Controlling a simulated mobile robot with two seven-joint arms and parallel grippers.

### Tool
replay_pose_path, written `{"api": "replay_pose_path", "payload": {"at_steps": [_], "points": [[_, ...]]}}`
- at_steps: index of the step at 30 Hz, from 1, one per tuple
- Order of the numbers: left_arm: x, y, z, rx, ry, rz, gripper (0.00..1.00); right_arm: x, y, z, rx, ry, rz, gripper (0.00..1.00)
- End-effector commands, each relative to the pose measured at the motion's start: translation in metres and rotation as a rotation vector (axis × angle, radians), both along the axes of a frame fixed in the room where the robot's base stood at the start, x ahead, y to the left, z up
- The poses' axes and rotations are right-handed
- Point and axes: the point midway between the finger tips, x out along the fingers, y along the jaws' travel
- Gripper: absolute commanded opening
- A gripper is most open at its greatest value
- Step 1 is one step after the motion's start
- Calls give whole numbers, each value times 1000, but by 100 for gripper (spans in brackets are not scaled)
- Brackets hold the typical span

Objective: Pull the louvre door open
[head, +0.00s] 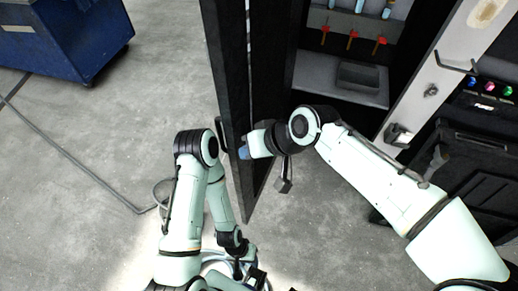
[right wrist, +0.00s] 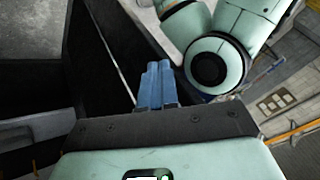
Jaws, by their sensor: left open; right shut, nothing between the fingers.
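The louvre door (head: 226,75) is a tall dark panel, standing swung out from the cabinet and seen nearly edge-on in the head view. A dark handle (head: 221,132) sticks out on its left side. My right gripper (head: 244,153) is shut and empty, its blue fingertips close to the door's inner side; I cannot tell if they touch. The blue fingers also show in the right wrist view (right wrist: 155,86), beside a black panel. My left gripper (head: 258,277) is open, low in the head view near my base, apart from the door; its fingers are partly hidden.
The open cabinet (head: 320,72) shows a grey shelf and several red-handled items (head: 352,38). A pale post (head: 425,90) and a dark case (head: 478,150) stand at the right. A blue bin (head: 65,40) stands at the upper left. The floor left of the door is mostly clear, with a cable.

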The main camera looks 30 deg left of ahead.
Motion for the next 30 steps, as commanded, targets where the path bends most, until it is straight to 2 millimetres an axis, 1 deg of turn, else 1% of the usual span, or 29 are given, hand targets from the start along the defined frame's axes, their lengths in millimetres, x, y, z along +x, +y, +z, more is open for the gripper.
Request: {"api": "replay_pose_path", "payload": {"at_steps": [4,15,19,23,30], "points": [[1,0,1,0,-1,0,43,-1,3,0,-1,1,0,0],[0,0,1,0,0,0,43,-1,3,0,0,1,-1,0],[1,0,1,0,0,0,43,0,1,4,1,-1,-2,0],[1,0,2,0,-1,0,43,1,-10,19,3,-3,-3,0],[3,0,5,0,-3,0,43,2,-43,63,3,-3,-5,0]]}}
